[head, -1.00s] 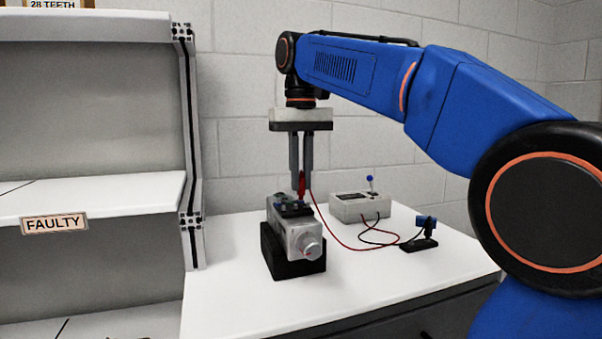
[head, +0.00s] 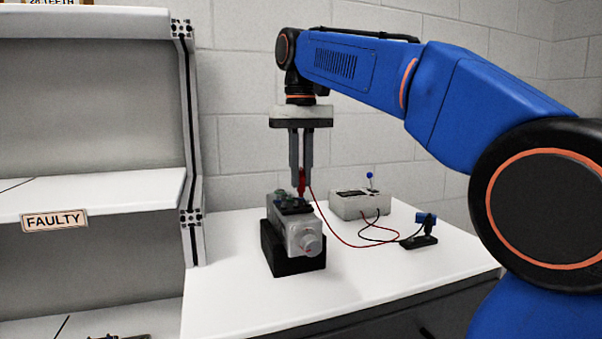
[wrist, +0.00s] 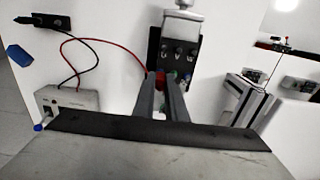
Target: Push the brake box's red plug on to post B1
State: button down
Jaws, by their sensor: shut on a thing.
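My gripper (head: 301,178) points straight down over the grey servo motor and is shut on the red plug (head: 302,183). The servo (head: 301,239) lies in a black cradle (head: 294,265) on the white bench. On its top is a dark terminal block (head: 292,205) with several posts; the wrist view shows this block (wrist: 178,47) too. The plug's lower end is at or just above the block. I cannot tell whether it touches a post, and no post label is readable. In the wrist view my fingers (wrist: 163,80) hide most of the plug.
The brake box (head: 358,204), with a blue-knobbed lever, stands behind to the right. A red lead runs from it to the plug. A black lead runs to a small black stand with a blue piece (head: 424,232). A shelf labelled FAULTY (head: 54,218) is at left.

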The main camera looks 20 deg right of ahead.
jog(key=shift+f, duration=0.2)
dwell(0.5)
jog(key=c, duration=1.7)
grip_release()
jog(key=shift+r, duration=0.1)
jog(key=shift+r, duration=3.45)
jog(key=shift+s, duration=0.1)
